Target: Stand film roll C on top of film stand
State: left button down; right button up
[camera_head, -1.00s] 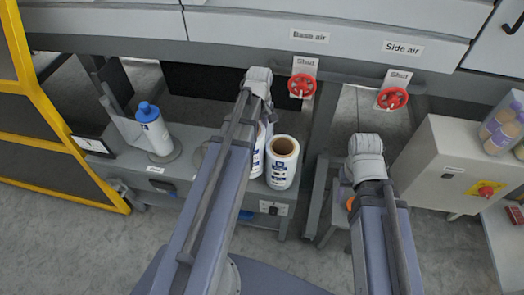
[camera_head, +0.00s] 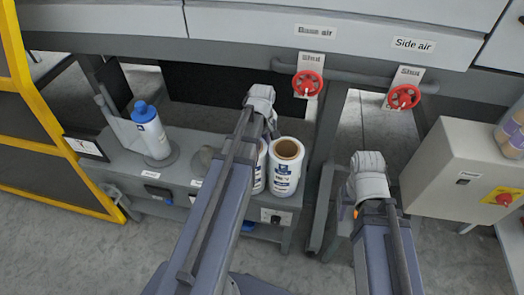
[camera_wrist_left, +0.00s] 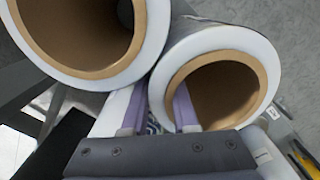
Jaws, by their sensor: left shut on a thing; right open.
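Two white film rolls with brown cores stand close together on the grey bench. One roll (camera_head: 286,167) shows well, but its small print does not let me tell which is C. The other roll (camera_head: 259,172) is partly hidden behind my left arm. My left gripper (camera_wrist_left: 158,112) is shut on the wall of the right-hand roll (camera_wrist_left: 265,70) in the left wrist view, one finger inside its core. The larger-looking roll (camera_wrist_left: 157,30) is beside it. In the head view the left fingertips are hidden below the wrist. My right gripper (camera_head: 368,178) is open, apart from the rolls.
The grey bench (camera_head: 125,170) carries a white cylinder with a blue cap (camera_head: 150,130) on a round base. Red valve wheels (camera_head: 307,84) hang above, below the machine's edge. A grey control box (camera_head: 462,175) is at the right; a yellow frame (camera_head: 50,120) is at the left.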

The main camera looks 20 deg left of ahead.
pick_arm(q)
jog(key=shift+r, duration=0.1)
jog(key=shift+f, duration=0.2)
jog(key=c, duration=0.7)
grip_release()
jog(key=shift+r, duration=0.1)
notch_tip(320, 180, up, 12)
jog(key=p, duration=1.2)
jog(key=shift+r, duration=0.15)
